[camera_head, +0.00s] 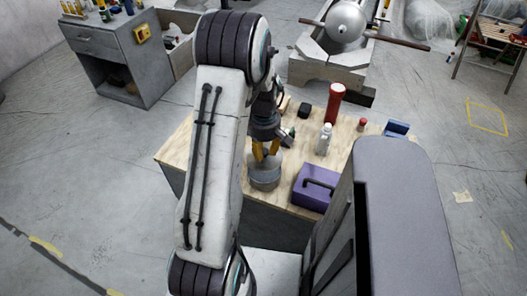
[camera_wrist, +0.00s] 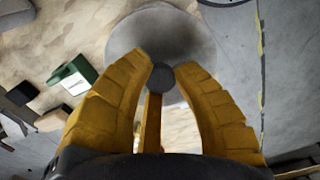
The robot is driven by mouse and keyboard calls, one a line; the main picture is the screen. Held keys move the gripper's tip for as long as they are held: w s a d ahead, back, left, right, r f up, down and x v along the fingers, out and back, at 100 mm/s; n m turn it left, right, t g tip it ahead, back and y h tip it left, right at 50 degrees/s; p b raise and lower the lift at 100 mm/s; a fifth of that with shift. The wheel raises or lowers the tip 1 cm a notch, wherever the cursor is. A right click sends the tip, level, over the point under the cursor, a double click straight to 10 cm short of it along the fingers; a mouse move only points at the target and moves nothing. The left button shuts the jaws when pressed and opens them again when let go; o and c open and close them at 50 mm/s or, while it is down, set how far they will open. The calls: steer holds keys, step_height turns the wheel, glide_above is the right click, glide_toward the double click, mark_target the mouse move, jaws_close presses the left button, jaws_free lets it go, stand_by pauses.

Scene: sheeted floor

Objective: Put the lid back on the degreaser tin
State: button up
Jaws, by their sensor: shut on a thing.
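My gripper (camera_head: 266,152) is over the near left part of the wooden bench top. The knob belongs to a grey round lid (camera_wrist: 190,42), which shows beyond the fingertips. In the head view a grey round tin (camera_head: 265,181) is directly below the fingers, near the bench's front edge. The lid and tin overlap in sight, so I cannot tell whether the lid touches the rim or hangs just above it.
A purple toolbox (camera_head: 311,190) stands right of the tin. A red cylinder (camera_head: 335,103), a white bottle (camera_head: 323,140) and a dark box (camera_head: 305,110) stand farther back. A green container (camera_wrist: 75,75) lies left in the wrist view. A grey cabinet (camera_head: 118,55) stands back left.

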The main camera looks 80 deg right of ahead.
mark_target(264, 161)
steer(key=shift+d+m, duration=0.4)
steer(key=shift+d, duration=0.1)
steer(key=shift+f, duration=0.2)
steer(key=shift+f+b, duration=1.45)
steer(key=shift+f, duration=0.5)
steer(key=shift+f+b, duration=0.95)
steer(key=shift+f, duration=0.15)
steer(key=shift+f+b, duration=0.15)
steer(key=shift+b, duration=0.35)
stand_by(0.5)
stand_by(0.3)
steer(key=o, duration=1.6)
steer(key=shift+r, duration=0.2)
